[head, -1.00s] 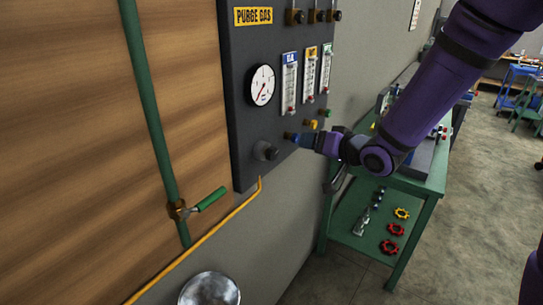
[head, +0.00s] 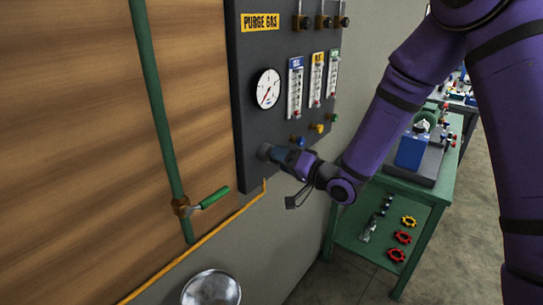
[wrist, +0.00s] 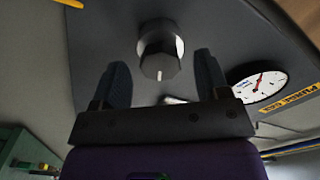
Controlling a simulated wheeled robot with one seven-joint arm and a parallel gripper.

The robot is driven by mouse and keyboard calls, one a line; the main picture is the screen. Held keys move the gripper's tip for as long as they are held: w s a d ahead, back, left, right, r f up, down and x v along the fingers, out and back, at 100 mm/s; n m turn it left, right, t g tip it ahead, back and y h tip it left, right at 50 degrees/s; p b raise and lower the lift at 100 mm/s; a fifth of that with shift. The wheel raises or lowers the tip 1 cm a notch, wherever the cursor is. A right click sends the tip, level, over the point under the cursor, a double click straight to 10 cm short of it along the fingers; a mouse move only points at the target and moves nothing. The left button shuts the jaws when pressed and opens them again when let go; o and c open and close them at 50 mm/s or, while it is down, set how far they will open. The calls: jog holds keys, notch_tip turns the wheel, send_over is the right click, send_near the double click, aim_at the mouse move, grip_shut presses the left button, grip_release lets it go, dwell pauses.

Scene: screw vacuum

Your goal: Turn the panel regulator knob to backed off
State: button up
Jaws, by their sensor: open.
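The regulator knob (wrist: 160,54) is a dark faceted knob with a white pointer line on the grey purge gas panel (head: 256,110). In the wrist view it sits between and just beyond the two fingertips of my gripper (wrist: 159,75). The fingers are spread and a gap shows on each side of the knob. In the head view my gripper (head: 275,153) is at the lower part of the panel and covers most of the knob. The round white gauge (head: 268,89) above it also shows in the wrist view (wrist: 260,83), with a red needle.
Flowmeters (head: 295,88) and small coloured knobs (head: 298,141) are on the panel right of the gauge. A green pipe with a valve handle (head: 214,198) runs at the left. A green bench (head: 437,190) stands at the right with coloured handwheels on its shelf.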

jog(key=shift+x, duration=2.1)
jog(key=c, duration=0.9)
